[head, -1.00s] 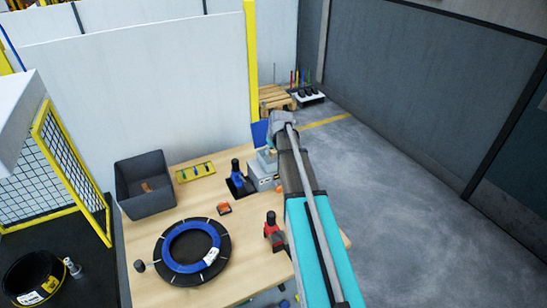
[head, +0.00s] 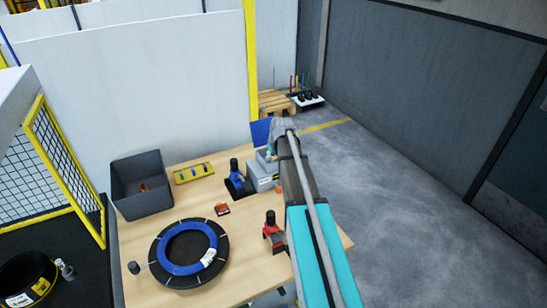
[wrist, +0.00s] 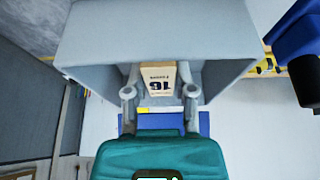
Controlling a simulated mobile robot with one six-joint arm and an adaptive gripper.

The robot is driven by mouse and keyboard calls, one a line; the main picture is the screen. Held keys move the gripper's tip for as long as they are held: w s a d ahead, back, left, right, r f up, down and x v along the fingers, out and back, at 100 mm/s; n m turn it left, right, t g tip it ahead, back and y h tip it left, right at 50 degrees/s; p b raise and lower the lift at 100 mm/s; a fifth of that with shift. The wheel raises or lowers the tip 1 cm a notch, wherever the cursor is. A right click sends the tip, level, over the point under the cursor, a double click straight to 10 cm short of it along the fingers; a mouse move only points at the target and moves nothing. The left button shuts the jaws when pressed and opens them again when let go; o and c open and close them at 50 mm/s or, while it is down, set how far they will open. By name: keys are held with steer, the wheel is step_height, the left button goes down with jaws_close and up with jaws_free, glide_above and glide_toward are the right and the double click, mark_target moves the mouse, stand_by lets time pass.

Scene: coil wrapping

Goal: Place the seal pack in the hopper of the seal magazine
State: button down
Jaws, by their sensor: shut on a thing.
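The seal pack (wrist: 158,80), a small cream block printed "16", sits between the two fingers of my gripper (wrist: 160,92) in the wrist view. My gripper is shut on it. The grey hopper of the seal magazine (wrist: 95,42) surrounds the far end of the pack, with walls on both sides. I cannot tell whether the pack touches its floor. In the head view the grey seal magazine (head: 261,175) stands at the table's right back edge, and my arm hides the pack and most of the gripper.
A blue tool (head: 236,175) stands just left of the magazine, and a red tool (head: 272,230) nearer the front. A dark bin (head: 140,196), a yellow tray (head: 194,172) and a blue-and-black coil (head: 160,252) occupy the wooden table (head: 250,262). An orange item (head: 222,209) lies mid-table.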

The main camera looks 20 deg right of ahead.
steer(key=shift+f, duration=0.15)
steer(key=shift+c, duration=2.2)
jaws_free()
steer(key=p+v, duration=1.1)
steer(key=v, duration=0.1)
steer(key=s+a, duration=0.3)
steer(key=a, duration=0.1)
steer(key=s+a+g, duration=0.1)
steer(key=s+a, duration=0.2)
steer(key=a, duration=0.2)
steer(key=s+a+g, duration=0.1)
steer(key=s+a, duration=0.3)
steer(key=shift+s+a+f, duration=0.1)
steer(key=shift+a+f, duration=0.25)
steer(key=shift+f, duration=0.05)
steer(key=s+a+g, duration=0.2)
steer(key=s+a, duration=0.7)
steer(key=s, duration=0.2)
steer(key=shift+s+f, duration=0.15)
